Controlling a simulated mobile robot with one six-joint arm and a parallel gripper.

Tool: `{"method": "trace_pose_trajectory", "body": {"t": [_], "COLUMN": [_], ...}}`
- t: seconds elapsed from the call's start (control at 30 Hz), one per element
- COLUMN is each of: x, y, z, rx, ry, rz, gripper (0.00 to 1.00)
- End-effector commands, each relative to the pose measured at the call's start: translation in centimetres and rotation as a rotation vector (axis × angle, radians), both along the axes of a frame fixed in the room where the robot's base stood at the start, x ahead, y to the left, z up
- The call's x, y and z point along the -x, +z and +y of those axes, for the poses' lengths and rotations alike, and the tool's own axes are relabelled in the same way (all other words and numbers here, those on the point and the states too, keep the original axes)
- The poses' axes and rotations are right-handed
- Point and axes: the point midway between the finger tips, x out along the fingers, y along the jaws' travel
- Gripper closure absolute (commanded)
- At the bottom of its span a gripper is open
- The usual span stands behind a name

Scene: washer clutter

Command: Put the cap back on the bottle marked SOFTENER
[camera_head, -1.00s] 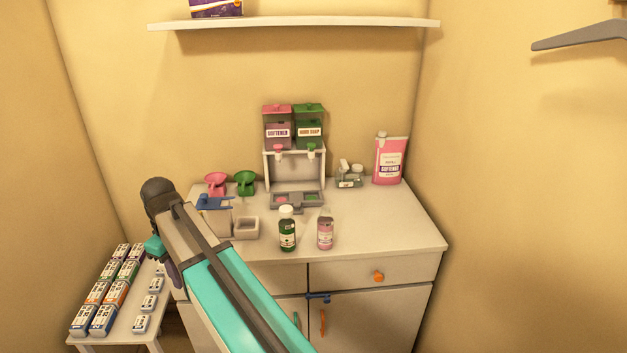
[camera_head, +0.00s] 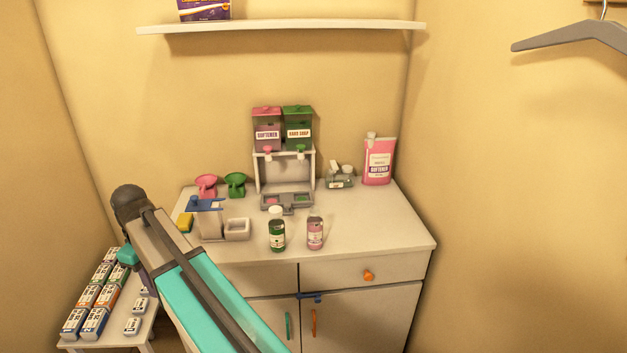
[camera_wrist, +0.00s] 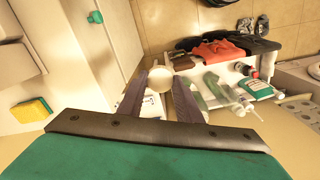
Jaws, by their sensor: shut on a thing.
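My gripper (camera_wrist: 160,88) is shut on a round white cap (camera_wrist: 160,78) in the wrist view. In the head view the gripper is hidden; my arm shows at the lower left, left of the counter. A small pink bottle (camera_head: 315,233) stands upright on the counter, with a pale, clear neck and no white cap visible; its label is too small to read. A green bottle (camera_head: 277,235) with a white cap stands just left of it. A large pink container (camera_head: 378,163) marked SOFTENER stands at the back right.
A grey tray, scoops and a yellow sponge (camera_head: 185,222) are on the counter (camera_head: 375,235). A low side table (camera_head: 112,338) carries several boxes. The counter's front right is clear.

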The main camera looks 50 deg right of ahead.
Motion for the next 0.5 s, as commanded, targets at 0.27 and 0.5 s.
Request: {"method": "trace_pose_trajectory", "body": {"t": [0.27, 0.5], "x": [-0.5, -0.4], "y": [2.0, 4.5], "z": [-5.4, -12.9], "rx": [0.001, 0.0], "ry": [-0.099, -0.233], "rz": [-0.001, -0.001], "gripper": [0.89, 0.89]}}
